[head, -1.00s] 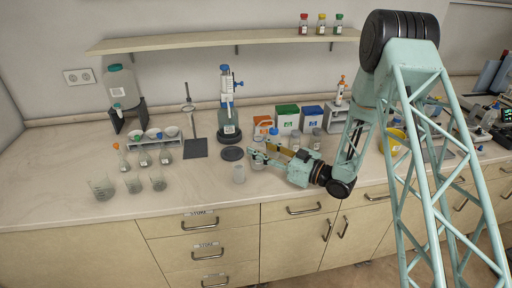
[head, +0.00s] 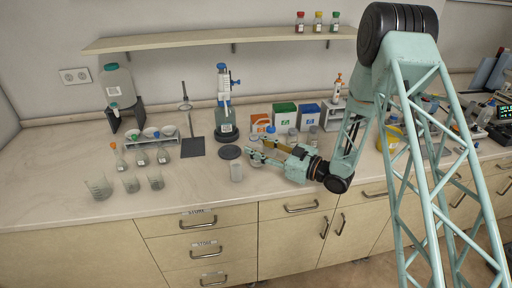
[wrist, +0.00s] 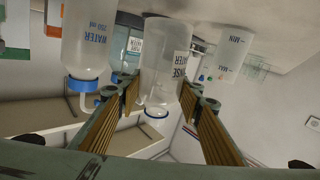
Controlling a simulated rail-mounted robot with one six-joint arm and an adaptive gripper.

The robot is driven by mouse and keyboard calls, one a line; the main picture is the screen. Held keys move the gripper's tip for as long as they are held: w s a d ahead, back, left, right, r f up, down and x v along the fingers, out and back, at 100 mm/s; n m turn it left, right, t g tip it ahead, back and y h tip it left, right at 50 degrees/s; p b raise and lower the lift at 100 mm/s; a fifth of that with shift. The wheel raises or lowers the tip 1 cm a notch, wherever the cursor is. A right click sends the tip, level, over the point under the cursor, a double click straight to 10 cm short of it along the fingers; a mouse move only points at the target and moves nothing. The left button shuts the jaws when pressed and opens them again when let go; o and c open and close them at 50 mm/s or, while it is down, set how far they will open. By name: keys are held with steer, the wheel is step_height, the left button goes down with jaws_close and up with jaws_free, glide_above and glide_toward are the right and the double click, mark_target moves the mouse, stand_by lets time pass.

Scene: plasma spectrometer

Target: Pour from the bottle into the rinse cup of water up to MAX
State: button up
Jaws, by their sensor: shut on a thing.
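My gripper (head: 262,151) is shut on a clear bottle (wrist: 160,55) whose partly hidden label ends in "SE WATER". In the wrist view the bottle is between the two fingers, with a blue ring near its lower end in the picture. In the head view the gripper covers most of it, and I cannot tell its tilt or its water level. The rinse cup (head: 236,172) is a pale, clear cup upright on the bench, just left of the gripper. It also shows in the wrist view (wrist: 225,52), with MIN and MAX marks. I cannot make out water in it.
A 250 ml water bottle (wrist: 90,38) with a blue cap shows beside the gripper. Behind the gripper are an orange box (head: 261,123), a green box (head: 284,116) and a blue box (head: 308,117). A dark disc (head: 229,152) lies behind the cup. Glassware (head: 130,184) stands left; the bench front is clear.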

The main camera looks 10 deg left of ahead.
mark_target(250, 146)
steer(key=shift+s+a+r+n+h, duration=0.1)
steer(key=shift+n+h, duration=0.3)
steer(key=shift+n, duration=0.85)
steer(key=shift+s+a+n+h, duration=0.1)
steer(key=shift+n+h, duration=0.3)
steer(key=shift+n, duration=0.85)
steer(key=shift+s+n+b, duration=0.15)
steer(key=shift+n+b, duration=0.25)
steer(key=shift+b, duration=0.6)
steer(key=shift+a, duration=0.1)
steer(key=n+b, duration=0.1)
steer(key=b, duration=0.2)
steer(key=s+n+h+b, duration=0.1)
steer(key=b, duration=0.2)
steer(key=a+n+t+b, duration=0.1)
steer(key=n+b, duration=0.1)
steer(key=b, duration=0.1)
steer(key=shift+s+h, duration=0.15)
steer(key=shift+h, duration=0.15)
steer(key=shift+s+r+n, duration=0.15)
steer(key=shift+s+n, duration=0.05)
steer(key=shift+n, duration=0.2)
steer(key=shift+t, duration=0.3)
steer(key=shift+r+n+h, duration=0.4)
steer(key=shift+r+n, duration=0.1)
steer(key=shift+n, duration=0.2)
